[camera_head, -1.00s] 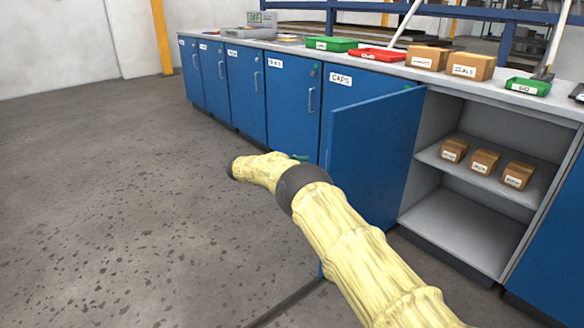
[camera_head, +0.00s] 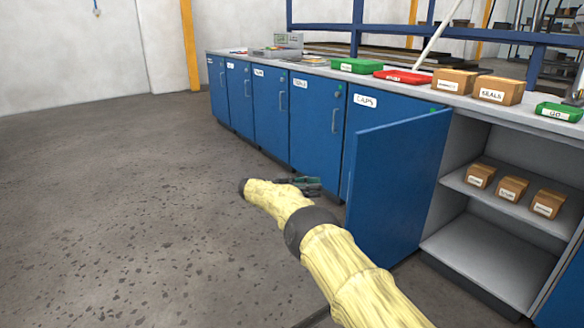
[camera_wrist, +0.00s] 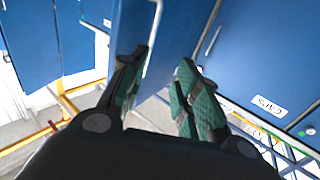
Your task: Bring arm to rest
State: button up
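My gripper (camera_head: 308,186) shows in the head view at the end of my yellow-sleeved arm, partly hidden by the wrist. It is left of the open blue cabinet door (camera_head: 396,180). In the wrist view, the two green-padded fingers of my gripper (camera_wrist: 160,85) stand apart with nothing held between them. Blue cabinet fronts show beyond the fingertips; whether a finger touches the door cannot be told.
The open cabinet (camera_head: 480,245) holds several small boxes on its shelf. The counter (camera_head: 410,88) above carries a green bin (camera_head: 355,66), a red bin (camera_head: 403,77) and cardboard boxes (camera_head: 498,91). Closed blue cabinets continue leftward. The floor (camera_head: 120,200) at left is clear.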

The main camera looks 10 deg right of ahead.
notch_tip(320, 180, down, 21)
jog(key=s+n+t+y, duration=0.1)
jog(key=n+t+y, duration=0.4)
jog(key=n+t, duration=0.9)
jog(key=s+d+f+n+t+y, duration=0.1)
jog(key=s+f+n+y, duration=0.2)
jog(key=s+f+y, duration=0.6)
jog(key=s+d+f+n+g+y, duration=0.1)
jog(key=s+f+g, duration=0.35)
jog(key=s, duration=1.05)
jog(key=s+f+n+g+y, duration=0.1)
jog(key=s+f, duration=0.7)
jog(key=s, duration=0.6)
jog(key=s+r+g+y, duration=0.1)
jog(key=s+r+g, duration=0.25)
jog(key=s, duration=1.15)
jog(key=s+r+g+y, duration=0.1)
jog(key=s+r+g, duration=0.25)
jog(key=s, duration=1.15)
notch_tip(320, 180, up, 31)
jog(key=p, duration=3.2)
jog(key=shift+w+d, duration=0.25)
jog(key=shift+d, duration=0.05)
